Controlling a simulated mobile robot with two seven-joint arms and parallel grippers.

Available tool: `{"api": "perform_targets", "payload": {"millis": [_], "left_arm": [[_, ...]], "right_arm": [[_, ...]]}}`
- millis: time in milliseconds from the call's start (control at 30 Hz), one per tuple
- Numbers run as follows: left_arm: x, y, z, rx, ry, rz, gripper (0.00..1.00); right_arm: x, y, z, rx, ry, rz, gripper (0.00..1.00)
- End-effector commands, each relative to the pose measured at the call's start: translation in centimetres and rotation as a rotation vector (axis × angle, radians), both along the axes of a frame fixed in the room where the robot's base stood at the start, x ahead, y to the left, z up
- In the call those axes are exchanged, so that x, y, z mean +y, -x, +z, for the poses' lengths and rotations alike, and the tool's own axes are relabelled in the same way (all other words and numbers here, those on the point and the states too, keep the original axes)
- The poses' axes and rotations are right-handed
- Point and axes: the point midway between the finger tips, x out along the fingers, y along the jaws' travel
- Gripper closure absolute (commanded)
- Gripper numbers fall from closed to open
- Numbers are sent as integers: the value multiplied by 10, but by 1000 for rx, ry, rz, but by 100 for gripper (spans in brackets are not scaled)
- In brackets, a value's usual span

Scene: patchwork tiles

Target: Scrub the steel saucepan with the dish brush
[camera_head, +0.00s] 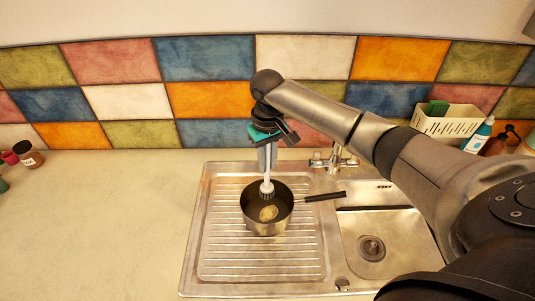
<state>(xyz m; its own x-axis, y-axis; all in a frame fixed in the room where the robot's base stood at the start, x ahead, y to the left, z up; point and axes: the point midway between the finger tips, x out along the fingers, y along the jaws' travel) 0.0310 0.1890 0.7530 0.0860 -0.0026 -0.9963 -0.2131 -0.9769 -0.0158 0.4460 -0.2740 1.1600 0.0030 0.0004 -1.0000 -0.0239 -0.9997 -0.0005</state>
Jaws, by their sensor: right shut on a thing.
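The steel saucepan (265,226) stands upright on the ribbed drainboard of the sink, its black handle pointing right. A pale yellowish patch (268,213) shows on its dark inside. My right gripper (267,168) is above the pan, pointing down, shut on the dish brush (267,187). I cannot tell whether the bristles touch the pan. My left gripper is not in view.
The sink basin (375,225) with its drain lies right of the drainboard, the tap (335,160) behind. A cream basket (447,122) and bottles (478,135) stand at the back right. A jar (28,154) stands far left. The left counter (105,220) is mostly clear.

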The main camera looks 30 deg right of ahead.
Motion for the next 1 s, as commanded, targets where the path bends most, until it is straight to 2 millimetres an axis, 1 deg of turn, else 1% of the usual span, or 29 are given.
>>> {"api": "perform_targets", "payload": {"millis": [33,100,700,1000], "left_arm": [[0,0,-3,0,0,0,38],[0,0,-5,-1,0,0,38],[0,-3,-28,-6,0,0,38],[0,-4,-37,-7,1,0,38]], "right_arm": [[0,0,-7,2,0,0,100],[0,1,-15,3,1,-1,100],[1,1,-75,2,0,0,100],[0,0,-96,1,0,0,100]]}}
